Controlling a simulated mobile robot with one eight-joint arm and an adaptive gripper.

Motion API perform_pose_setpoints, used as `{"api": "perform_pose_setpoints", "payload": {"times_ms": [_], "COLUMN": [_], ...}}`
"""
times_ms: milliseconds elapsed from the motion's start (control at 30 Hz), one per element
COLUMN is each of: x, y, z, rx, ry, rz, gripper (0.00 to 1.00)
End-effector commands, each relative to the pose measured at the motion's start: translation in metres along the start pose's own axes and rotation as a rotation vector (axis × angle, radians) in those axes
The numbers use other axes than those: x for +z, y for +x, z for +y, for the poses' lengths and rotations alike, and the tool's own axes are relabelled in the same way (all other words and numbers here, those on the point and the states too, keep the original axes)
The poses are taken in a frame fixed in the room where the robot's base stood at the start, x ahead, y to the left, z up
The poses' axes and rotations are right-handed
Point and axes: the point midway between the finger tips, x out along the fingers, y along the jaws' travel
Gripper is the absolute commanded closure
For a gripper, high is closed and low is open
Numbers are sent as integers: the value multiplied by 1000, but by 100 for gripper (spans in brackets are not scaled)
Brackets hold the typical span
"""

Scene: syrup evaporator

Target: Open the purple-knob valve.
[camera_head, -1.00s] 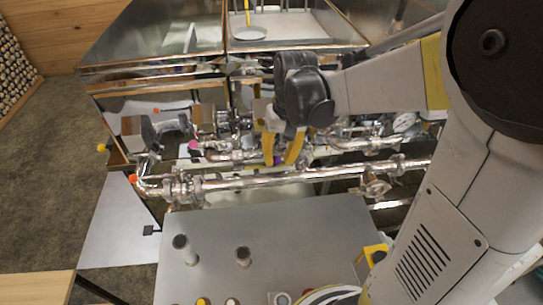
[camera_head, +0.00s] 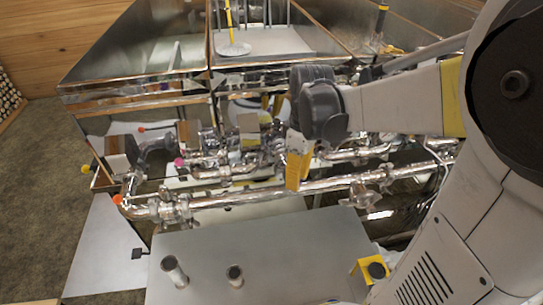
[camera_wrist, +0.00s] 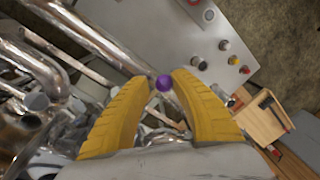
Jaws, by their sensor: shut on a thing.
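The purple knob (camera_wrist: 164,83) shows in the wrist view between the tips of my gripper's two yellow fingers. My gripper (camera_wrist: 164,82) is shut on it, with a fingertip at each side. In the head view my gripper (camera_head: 297,182) reaches down to the pipework in front of the evaporator, its yellow fingers seen nearly edge-on. The purple knob is hidden there behind the fingers. The valve's handle and body cannot be made out clearly in either view.
A long steel pipe (camera_head: 240,197) crosses in front of the evaporator. A pink knob (camera_head: 179,162), an orange knob (camera_head: 117,199) and a yellow knob (camera_head: 86,169) are at left. A grey table (camera_head: 210,250) with several small items stands in front.

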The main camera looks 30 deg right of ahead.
Motion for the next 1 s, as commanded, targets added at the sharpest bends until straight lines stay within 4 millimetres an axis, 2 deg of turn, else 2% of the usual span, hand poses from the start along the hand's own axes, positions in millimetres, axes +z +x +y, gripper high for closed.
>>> {"api": "perform_pose_setpoints", "payload": {"times_ms": [333,767,800,833,1000], "x": [4,4,4,4,5], "y": [-2,-2,-2,-2,-2], "z": [8,8,8,8,7], "rx": [5,5,5,5,3], "ry": [-100,-109,-109,-108,-107], "rz": [-4,-6,-5,-6,-7], "gripper": [100,100,65,55,53]}}
